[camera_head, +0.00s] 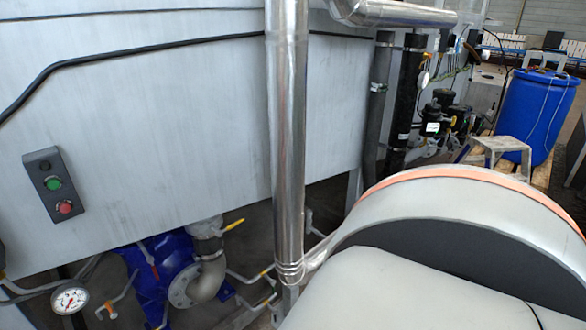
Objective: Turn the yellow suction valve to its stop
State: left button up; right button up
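A small yellow handle (234,225) shows low in the head view, beside a bent metal pipe (211,275) on a blue pump-like body (165,262). A second yellow-orange handle (267,270) sits further right on a thin metal rod, close to the upright steel pipe. I cannot tell which of these is the suction valve, or how far any is turned. Neither of my grippers is in view.
A grey panel (150,130) with a green and red button box (54,184) stands above. A shiny upright pipe (288,130) runs down the middle. A round gauge (70,299) is at lower left. A blue barrel (535,110) and a step stool (497,146) stand at right.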

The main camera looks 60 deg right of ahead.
aim_at(219, 233)
jog(key=i+l+z, duration=0.1)
jog(key=l+z, duration=0.2)
jog(key=z, duration=0.2)
jog(key=i+l+z, duration=0.15)
jog(key=z, duration=0.3)
jog(key=i+l, duration=0.6)
jog(key=l, duration=0.2)
jog(key=j+u, duration=0.35)
jog(key=j, duration=0.85)
